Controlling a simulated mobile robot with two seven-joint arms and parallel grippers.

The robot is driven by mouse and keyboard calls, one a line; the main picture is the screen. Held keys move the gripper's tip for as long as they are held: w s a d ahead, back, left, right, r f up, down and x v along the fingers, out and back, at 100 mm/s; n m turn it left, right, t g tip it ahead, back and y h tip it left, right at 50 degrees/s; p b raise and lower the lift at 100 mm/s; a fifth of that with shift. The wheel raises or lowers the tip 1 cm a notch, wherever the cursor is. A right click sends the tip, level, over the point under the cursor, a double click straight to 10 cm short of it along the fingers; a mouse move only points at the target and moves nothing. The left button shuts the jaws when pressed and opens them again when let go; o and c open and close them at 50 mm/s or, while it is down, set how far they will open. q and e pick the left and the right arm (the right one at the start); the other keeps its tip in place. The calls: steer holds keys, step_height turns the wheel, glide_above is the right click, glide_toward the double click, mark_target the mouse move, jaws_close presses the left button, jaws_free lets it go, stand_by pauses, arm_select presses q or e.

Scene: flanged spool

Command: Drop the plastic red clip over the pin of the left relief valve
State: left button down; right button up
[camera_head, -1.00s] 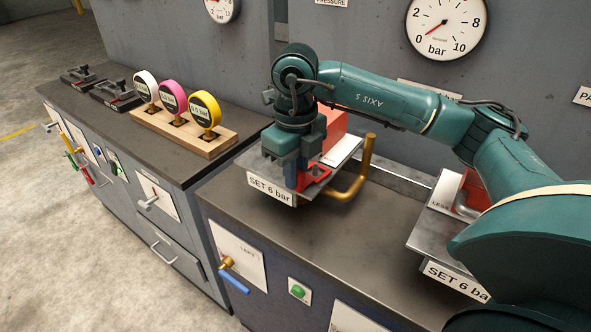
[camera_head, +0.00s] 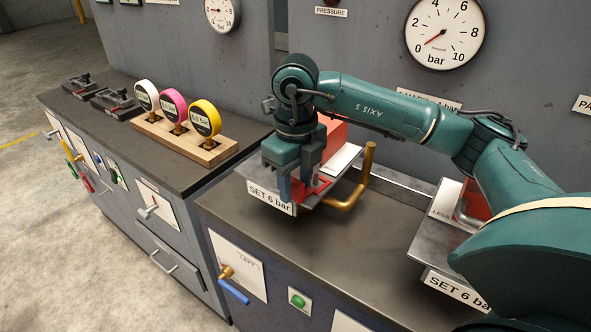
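The red clip (camera_head: 320,186) lies low at the left relief valve, just above the plate labelled SET 6 bar (camera_head: 271,197). The left relief valve has a red body (camera_head: 333,131) and a bent brass pipe (camera_head: 359,186). My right gripper (camera_head: 297,192) points down over the clip, its two fingers spread apart with red showing between them. The pin is hidden by the gripper and clip, so I cannot tell whether the clip is around it. My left gripper is not in view.
A second valve (camera_head: 474,200) with a SET 6 bar plate stands at the right, partly behind my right arm. Three coloured gauges stand in a wooden block (camera_head: 185,140) on the left counter. The dark bench top before the valves (camera_head: 330,235) is clear.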

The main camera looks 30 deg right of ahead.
step_height(320, 180, up, 13)
steer(key=p, duration=0.1)
stand_by(0.3)
stand_by(0.6)
